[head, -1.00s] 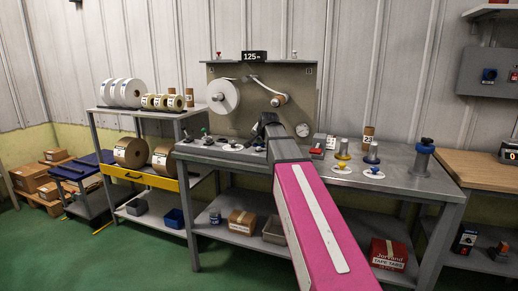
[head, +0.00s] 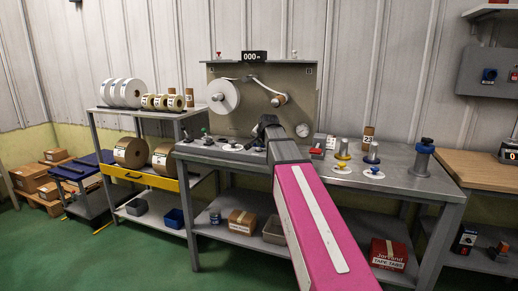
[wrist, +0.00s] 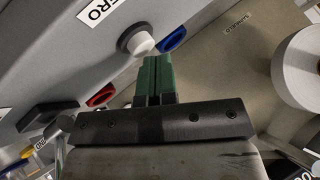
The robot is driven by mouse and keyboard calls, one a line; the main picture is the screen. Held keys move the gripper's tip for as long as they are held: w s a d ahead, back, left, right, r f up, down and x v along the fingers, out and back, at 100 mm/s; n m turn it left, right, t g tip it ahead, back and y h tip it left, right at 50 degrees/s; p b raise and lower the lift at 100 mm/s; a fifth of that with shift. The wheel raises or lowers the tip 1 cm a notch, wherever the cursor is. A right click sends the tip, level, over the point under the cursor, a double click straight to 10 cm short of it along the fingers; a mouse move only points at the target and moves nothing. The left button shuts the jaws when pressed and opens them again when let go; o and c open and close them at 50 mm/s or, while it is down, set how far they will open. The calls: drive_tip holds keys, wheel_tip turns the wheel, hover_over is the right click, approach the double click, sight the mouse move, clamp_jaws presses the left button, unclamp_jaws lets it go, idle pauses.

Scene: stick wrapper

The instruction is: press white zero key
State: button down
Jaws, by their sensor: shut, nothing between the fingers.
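The white zero key (wrist: 138,42) is a round white button in a dark collar on a grey panel, beside a label ending in "RO" (wrist: 103,10). My gripper (wrist: 157,62) has its green fingers together, with nothing between them. Its tips are right beside the key in the wrist view; I cannot tell whether they touch it. In the head view my gripper is at the wrapper's console, largely hidden by my arm, and the key cannot be made out. The counter display (head: 255,57) above the wrapper's back plate (head: 300,95) reads 000.
A blue key (wrist: 172,39) and a red key (wrist: 101,96) flank the white key closely. A white tape roll (wrist: 300,65) is at the right of the wrist view. Spools and small parts stand on the grey bench (head: 400,183) to the right of my arm.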

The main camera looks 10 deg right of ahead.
idle(0.5)
drive_tip(key=shift+r, duration=0.8)
drive_tip(key=shift+r, duration=0.1)
drive_tip(key=shift+r, duration=2.45)
drive_tip(key=shift+s, duration=0.1)
